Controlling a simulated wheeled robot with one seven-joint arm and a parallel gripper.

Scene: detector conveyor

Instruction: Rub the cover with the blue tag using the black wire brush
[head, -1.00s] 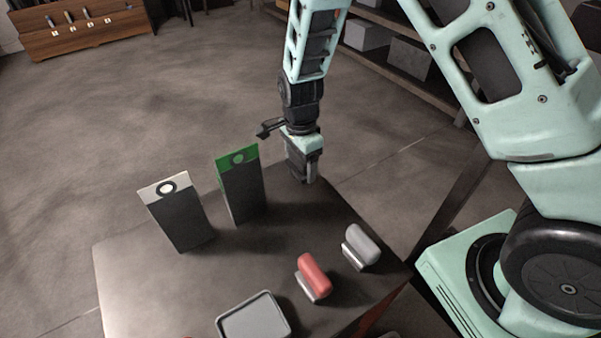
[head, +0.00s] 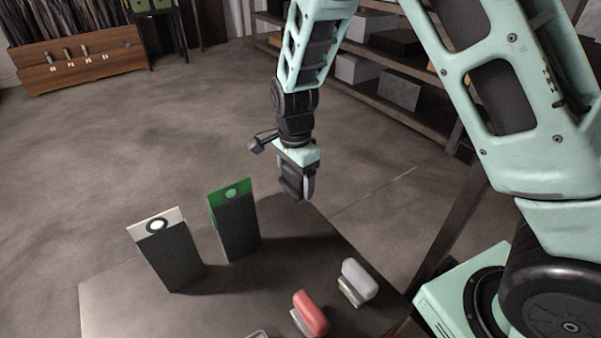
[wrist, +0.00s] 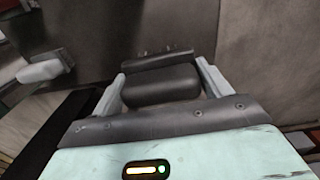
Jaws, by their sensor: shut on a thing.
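My gripper (head: 296,188) hangs over the far right part of the table, fingers pointing down. In the wrist view my gripper (wrist: 160,88) is shut on a dark block, the black brush (wrist: 160,88), which sits between the two grey fingers. Two dark upright covers stand on the table left of my gripper: one with a green tag (head: 235,225) and, farther left, one with a white tag (head: 167,255). I see no cover with a blue tag in either view.
A red-handled brush (head: 310,313) and a grey-handled brush (head: 357,281) lie near the table's (head: 110,300) right edge. The grey one also shows in the wrist view (wrist: 42,70). A tray rim (head: 257,334) shows at the bottom edge. Shelves with boxes (head: 385,88) stand behind.

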